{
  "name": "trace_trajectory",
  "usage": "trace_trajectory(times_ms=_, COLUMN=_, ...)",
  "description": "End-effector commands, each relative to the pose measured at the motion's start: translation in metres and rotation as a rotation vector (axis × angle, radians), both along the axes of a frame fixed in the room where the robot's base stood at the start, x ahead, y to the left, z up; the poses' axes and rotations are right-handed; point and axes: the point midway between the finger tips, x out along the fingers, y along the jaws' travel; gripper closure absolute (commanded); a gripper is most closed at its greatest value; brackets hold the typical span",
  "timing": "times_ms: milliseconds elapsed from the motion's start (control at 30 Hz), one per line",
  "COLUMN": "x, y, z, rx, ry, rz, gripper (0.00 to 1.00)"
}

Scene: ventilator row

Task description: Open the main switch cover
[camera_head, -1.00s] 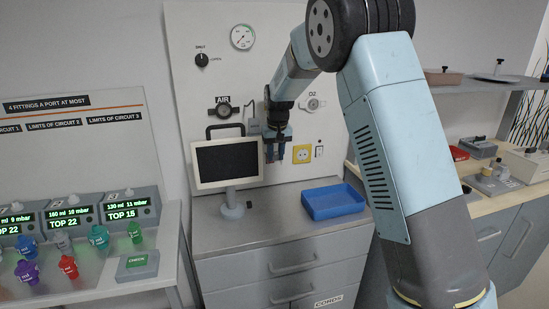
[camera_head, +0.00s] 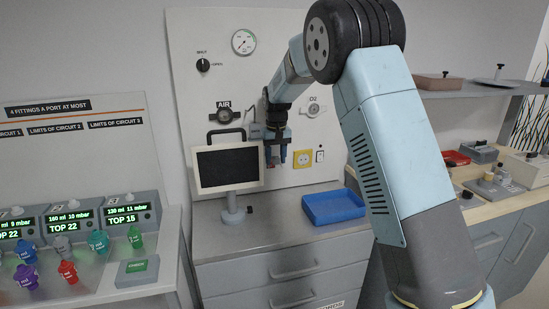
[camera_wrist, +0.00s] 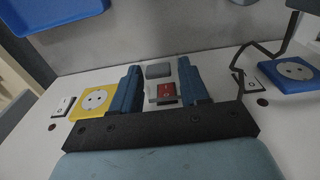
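In the wrist view, a red switch (camera_wrist: 166,91) sits on a pale panel between my fingers. A grey square plate (camera_wrist: 158,71) lies right beside it; I cannot tell whether this is its cover or how it is hinged. My gripper (camera_wrist: 160,82) is open, its two blue fingers apart on either side of the switch and plate, with nothing visibly held. In the head view my gripper (camera_head: 276,158) is in front of the wall panel, just right of the monitor; the switch is mostly hidden there.
A monitor (camera_head: 228,166) stands close left of my gripper. A yellow socket (camera_head: 303,158) is close right. A blue tray (camera_head: 333,206) lies on the cabinet below. In the wrist view a blue socket (camera_wrist: 290,72) and a dark bent bracket (camera_wrist: 258,48) are at the right.

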Motion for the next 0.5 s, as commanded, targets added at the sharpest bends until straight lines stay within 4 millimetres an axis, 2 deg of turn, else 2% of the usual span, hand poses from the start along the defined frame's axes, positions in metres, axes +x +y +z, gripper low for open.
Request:
trace_trajectory(times_ms=100, x=0.0, y=-0.001, z=0.0, rx=0.0, ry=0.0, rz=-0.001, gripper=0.45)
trace_trajectory(times_ms=367, x=0.0, y=-0.001, z=0.002, rx=-0.001, ry=-0.001, rz=-0.001, gripper=0.45)
trace_trajectory(times_ms=500, x=0.0, y=-0.001, z=0.013, rx=0.0, ry=-0.001, rz=-0.002, gripper=0.45)
